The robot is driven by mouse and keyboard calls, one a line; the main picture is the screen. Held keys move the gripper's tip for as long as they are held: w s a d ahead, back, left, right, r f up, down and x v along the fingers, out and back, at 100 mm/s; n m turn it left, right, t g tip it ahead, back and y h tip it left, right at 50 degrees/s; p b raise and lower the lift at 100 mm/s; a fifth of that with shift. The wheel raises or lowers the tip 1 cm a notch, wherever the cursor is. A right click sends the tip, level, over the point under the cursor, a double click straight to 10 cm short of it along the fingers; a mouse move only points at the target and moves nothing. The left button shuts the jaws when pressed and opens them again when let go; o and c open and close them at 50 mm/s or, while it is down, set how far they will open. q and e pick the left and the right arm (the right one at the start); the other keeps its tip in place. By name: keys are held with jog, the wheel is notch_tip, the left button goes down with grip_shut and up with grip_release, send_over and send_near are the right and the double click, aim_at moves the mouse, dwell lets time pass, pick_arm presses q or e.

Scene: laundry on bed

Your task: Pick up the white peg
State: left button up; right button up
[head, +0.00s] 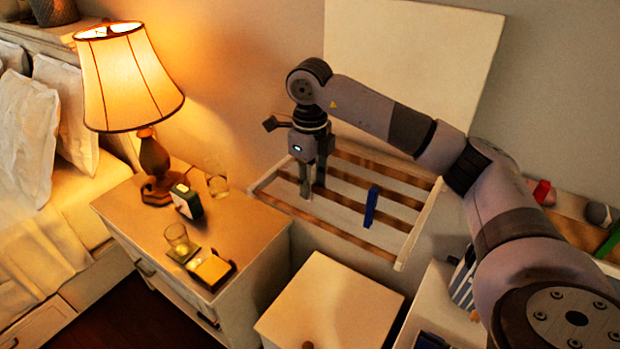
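My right gripper (312,190) points down over the left part of a slatted drying rack (418,235) on the wall. Its two fingers are apart, with a visible gap between them. A small pale spot (309,196) shows by the tip of the nearer finger; I cannot tell whether it is the white peg or part of the rack. No white peg can be made out clearly elsewhere. A blue peg (370,206) stands on a slat to the right of the gripper, apart from it. My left gripper is not in view.
A lit lamp (128,80), two glasses (180,240), a dark green clock-like box (187,201) and a yellow item (211,270) stand on the nightstand (258,235). A pale lidded box (325,305) is below the rack. A white panel (420,50) rises behind my arm.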

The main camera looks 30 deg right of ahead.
jog(key=c, duration=0.5)
jog(key=shift+o, duration=0.2)
jog(key=shift+r, duration=0.1)
jog(key=shift+r, duration=0.5)
notch_tip(320, 180, up, 4)
jog(key=shift+b, duration=0.6)
notch_tip(320, 180, up, 15)
jog(key=p, duration=0.2)
jog(key=shift+p, duration=0.4)
